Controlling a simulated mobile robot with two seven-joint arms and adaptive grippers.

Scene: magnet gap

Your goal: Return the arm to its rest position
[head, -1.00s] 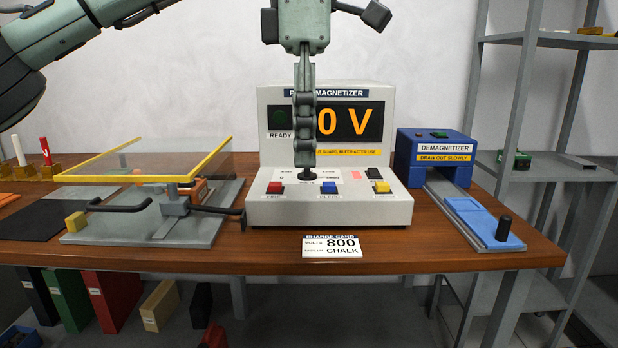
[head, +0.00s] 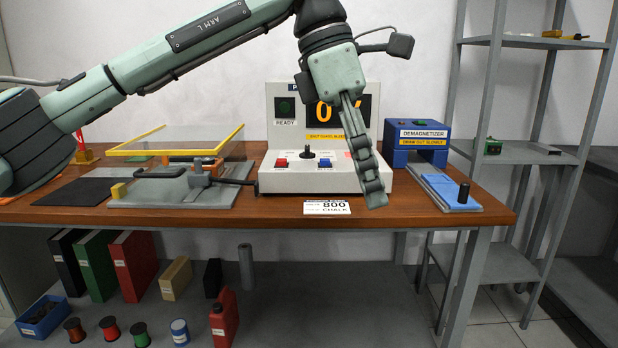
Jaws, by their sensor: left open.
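My left arm reaches in from the left across the upper part of the head view. My left gripper (head: 372,200) points down and slightly right, in front of the pulse magnetizer (head: 275,184). It is open, seen edge-on, with nothing visible in it. It hides the right part of the magnetizer's display and part of its button panel. It appears apart from the table (head: 240,212). My right gripper is out of view.
A guarded fixture (head: 130,200) with a yellow-framed clear cover stands on the left of the table. The blue demagnetizer (head: 420,137) stands on the right. A charge card (head: 327,207) sits at the front edge. Grey shelving (head: 520,157) stands at right; binders (head: 135,265) sit below.

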